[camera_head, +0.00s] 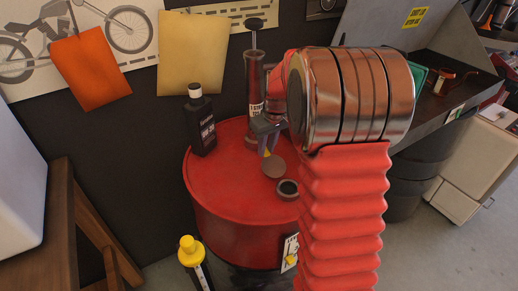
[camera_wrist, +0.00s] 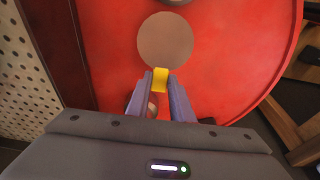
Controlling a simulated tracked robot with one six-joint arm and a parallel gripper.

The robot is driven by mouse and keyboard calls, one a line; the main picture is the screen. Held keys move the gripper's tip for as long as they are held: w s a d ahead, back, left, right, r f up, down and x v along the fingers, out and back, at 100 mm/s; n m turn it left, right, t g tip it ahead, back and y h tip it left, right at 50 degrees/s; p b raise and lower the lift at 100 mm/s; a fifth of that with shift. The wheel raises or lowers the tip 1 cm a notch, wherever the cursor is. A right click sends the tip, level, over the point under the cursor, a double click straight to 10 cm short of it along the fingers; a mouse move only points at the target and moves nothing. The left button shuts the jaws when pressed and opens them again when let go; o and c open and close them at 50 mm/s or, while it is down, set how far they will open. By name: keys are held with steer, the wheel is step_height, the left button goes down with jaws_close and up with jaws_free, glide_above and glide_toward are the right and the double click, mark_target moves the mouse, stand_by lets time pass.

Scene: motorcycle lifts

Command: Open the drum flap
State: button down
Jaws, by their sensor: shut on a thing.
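The red drum (camera_head: 225,185) stands in the middle of the head view, and its red top fills much of the wrist view (camera_wrist: 225,60). A round brownish flap (camera_head: 275,167) is on the drum's top; it also shows in the wrist view (camera_wrist: 165,38). My gripper (camera_head: 266,151) is over the drum top at the flap's edge. In the wrist view, my gripper (camera_wrist: 160,80) has its two purple-grey fingers closed on a small yellow tab (camera_wrist: 160,77) at the flap's edge. I cannot tell the flap's tilt.
A black bottle (camera_head: 201,122) and a clear cylinder with a dark plunger (camera_head: 255,85) stand at the drum's back. A dark ring (camera_head: 287,189) lies near the front. A wooden bench (camera_head: 65,215) is left.

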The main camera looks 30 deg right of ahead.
mark_target(273, 164)
steer(key=shift+s+d+r, duration=0.1)
steer(key=shift+s+r, duration=0.3)
steer(key=shift+s, duration=0.05)
steer(key=c, duration=1.6)
jaws_free()
steer(key=shift+o, duration=0.2)
steer(key=shift+r, duration=0.55)
steer(key=v, duration=1.2)
steer(key=shift+s+r, duration=0.15)
steer(key=shift+r, duration=0.15)
